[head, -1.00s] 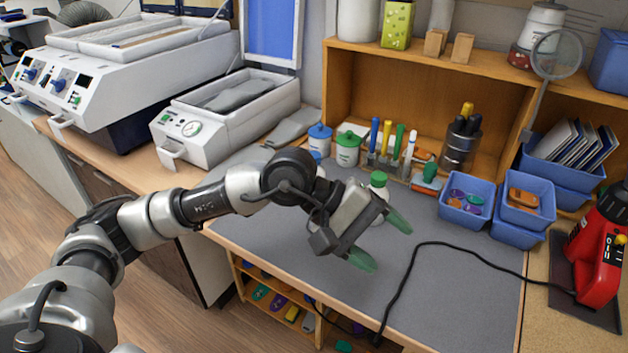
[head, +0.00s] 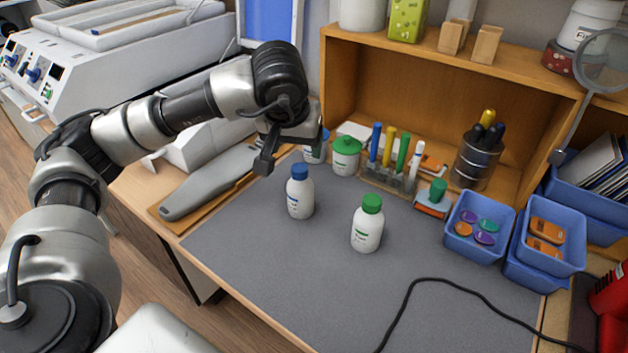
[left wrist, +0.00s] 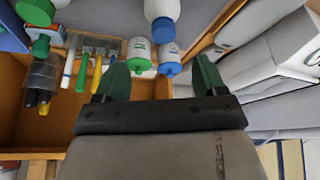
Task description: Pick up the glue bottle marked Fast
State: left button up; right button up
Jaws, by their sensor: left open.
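A white bottle with a blue cap (head: 300,199) and a white bottle with a green cap (head: 367,230) stand upright and apart on the grey mat (head: 290,275). Their labels are too small to read, so I cannot tell which is marked Fast. The left wrist view also shows the blue-capped bottle (left wrist: 162,10) and the green-capped bottle (left wrist: 50,4), both cut by the top edge. My left gripper (left wrist: 162,78) is open and empty, with green fingers. In the head view it is above and behind the blue-capped bottle, its fingers mostly hidden. My right gripper is not in view.
A green-lidded jar (head: 346,158) and a blue-lidded jar (head: 315,152) stand at the back, beside a rack of coloured tools (head: 390,178). Blue bins (head: 476,245) stand at the right. A black cable (head: 440,279) crosses the mat's front right. The mat's front middle is clear.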

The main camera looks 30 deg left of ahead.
aim_at(299, 169)
pick_arm(q)
jog(key=x, duration=0.4)
jog(key=shift+s+a+f+p, duration=0.1)
jog(key=shift+s+a+p, duration=0.05)
jog(key=shift+p, duration=0.15)
jog(key=shift+f, duration=0.25)
jog(key=shift+w+a+f, duration=0.1)
jog(key=shift+w+f, duration=0.15)
jog(key=shift+f, duration=0.05)
jog(key=p+x, duration=0.2)
jog(key=x, duration=0.2)
jog(key=shift+w+a+f, duration=0.1)
jog(key=shift+f, duration=0.05)
jog(key=shift+w+f, duration=0.15)
jog(key=shift+f, duration=0.15)
grip_shut()
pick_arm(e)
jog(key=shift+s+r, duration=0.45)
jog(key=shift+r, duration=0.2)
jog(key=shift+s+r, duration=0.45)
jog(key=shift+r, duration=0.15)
